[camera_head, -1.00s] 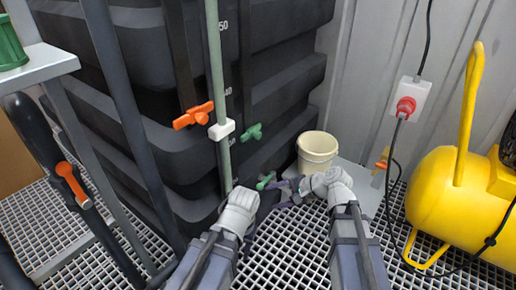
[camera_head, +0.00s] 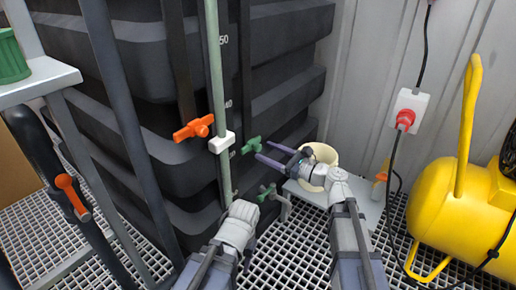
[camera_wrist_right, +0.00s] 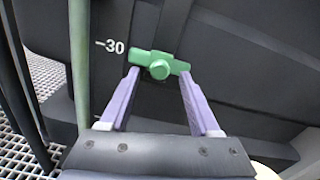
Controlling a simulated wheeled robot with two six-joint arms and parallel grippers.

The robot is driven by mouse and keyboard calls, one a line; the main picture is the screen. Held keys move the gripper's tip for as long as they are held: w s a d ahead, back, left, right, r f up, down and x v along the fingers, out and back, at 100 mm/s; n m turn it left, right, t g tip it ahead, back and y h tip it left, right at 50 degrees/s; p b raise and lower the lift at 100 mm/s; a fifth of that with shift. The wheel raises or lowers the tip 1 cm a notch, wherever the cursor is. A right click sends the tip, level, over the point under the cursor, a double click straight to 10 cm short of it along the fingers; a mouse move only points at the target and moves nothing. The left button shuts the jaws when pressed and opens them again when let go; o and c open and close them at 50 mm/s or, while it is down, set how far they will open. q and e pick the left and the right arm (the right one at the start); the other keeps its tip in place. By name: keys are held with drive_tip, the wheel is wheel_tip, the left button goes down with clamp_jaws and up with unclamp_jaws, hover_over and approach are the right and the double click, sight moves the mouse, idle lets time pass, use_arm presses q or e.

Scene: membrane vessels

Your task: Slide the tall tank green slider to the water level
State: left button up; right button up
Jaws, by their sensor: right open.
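The tall dark tank (camera_head: 290,60) stands in the middle of the head view. A green T-shaped slider (camera_head: 252,145) is on its face; in the right wrist view it (camera_wrist_right: 160,66) sits level with the 30 mark. My right gripper (camera_head: 262,149) is open in front of it. In the right wrist view its two purple fingers (camera_wrist_right: 154,90) flank the slider, which shows between their tips; I cannot tell whether they touch it. A pale green sight tube (camera_head: 216,70) runs upright to the left; its water level is not clear.
An orange handle (camera_head: 193,128) and a white clip (camera_head: 221,142) sit left of the slider. A lower green handle (camera_head: 267,191) is below it. A cream bucket (camera_head: 325,155) stands behind my right gripper. A yellow compressor (camera_head: 450,205) is at right.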

sight(260, 149)
drive_tip(key=shift+x, duration=2.2)
clamp_jaws()
